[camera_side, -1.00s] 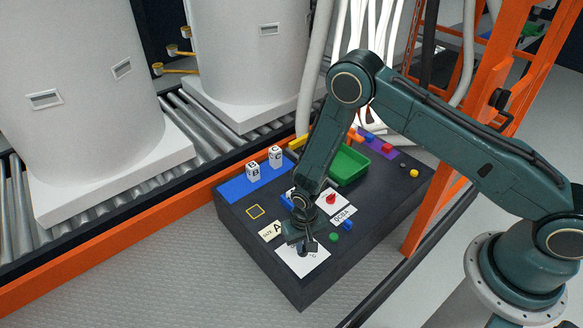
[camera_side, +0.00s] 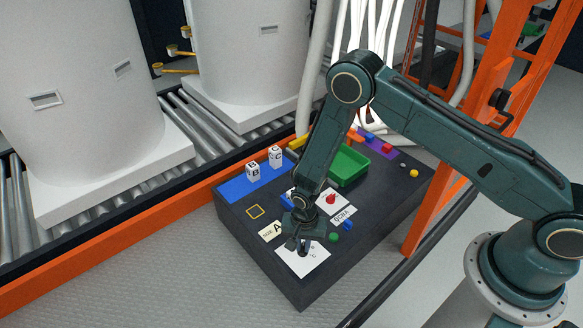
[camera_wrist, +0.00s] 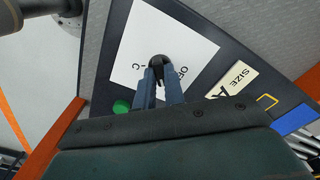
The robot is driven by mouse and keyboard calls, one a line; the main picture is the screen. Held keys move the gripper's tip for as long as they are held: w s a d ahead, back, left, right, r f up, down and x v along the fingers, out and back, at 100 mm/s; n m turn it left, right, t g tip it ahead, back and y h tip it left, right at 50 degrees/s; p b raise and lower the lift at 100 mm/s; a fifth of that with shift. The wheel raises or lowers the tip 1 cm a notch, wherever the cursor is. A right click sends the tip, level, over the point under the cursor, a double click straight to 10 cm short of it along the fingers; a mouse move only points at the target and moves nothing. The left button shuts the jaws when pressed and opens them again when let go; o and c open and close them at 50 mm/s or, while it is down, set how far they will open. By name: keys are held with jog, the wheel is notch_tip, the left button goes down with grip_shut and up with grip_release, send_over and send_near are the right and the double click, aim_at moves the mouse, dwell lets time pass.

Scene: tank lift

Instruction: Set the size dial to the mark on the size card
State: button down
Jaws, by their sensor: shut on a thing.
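The size card (camera_side: 271,231) is a cream tag reading "SIZE A" on the dark bench; it also shows in the wrist view (camera_wrist: 231,79). The size dial is a black knob (camera_wrist: 159,60) on a white plate (camera_wrist: 136,46) with printed marks; a "C" and letters like "OF" show beside it. The plate is also in the side view (camera_side: 313,262). My gripper (camera_wrist: 160,74) is shut on the dial, a finger on each side, and covers part of the plate. In the side view my gripper (camera_side: 300,246) hides most of the knob. The dial's pointer cannot be made out.
A green button (camera_side: 334,237) and a blue piece (camera_side: 347,225) are right of my gripper. A red knob (camera_side: 331,198) on a white plate is behind. Lettered white cubes (camera_side: 253,170) stand on a blue mat. A green tray (camera_side: 350,181) is farther back. The bench's front left is clear.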

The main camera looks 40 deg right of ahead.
aim_at(303, 247)
jog(key=c, duration=1.5)
grip_release()
jog(key=shift+r, duration=0.1)
jog(key=shift+r, duration=6.8)
